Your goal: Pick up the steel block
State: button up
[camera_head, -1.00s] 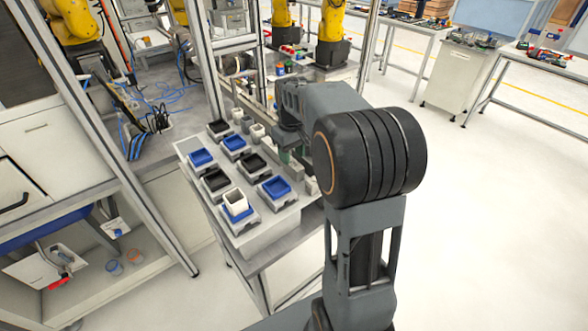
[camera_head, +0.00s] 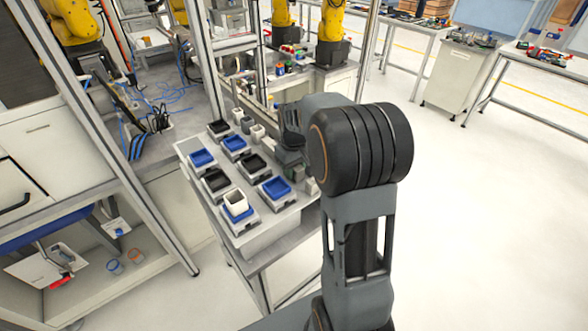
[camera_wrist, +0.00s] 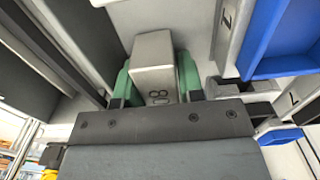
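A pale grey block (camera_wrist: 152,60) with dark digits on its near face stands between the two green fingers of my gripper (camera_wrist: 158,82) in the wrist view. It looks like the steel block. One finger is on each side, very close to the block; I cannot tell whether they touch it. In the head view my gripper (camera_head: 291,160) is low at the right edge of the table, and its fingertips and the block between them are hidden by my arm.
The grey table (camera_head: 262,238) holds several blue and black trays. A white container (camera_head: 236,199) stands in the front tray. Small light blocks (camera_head: 247,124) stand at the back near a metal frame post (camera_head: 198,62). Open floor (camera_head: 470,230) lies to the right.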

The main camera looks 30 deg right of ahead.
grip_shut()
jog(key=shift+r, duration=0.1)
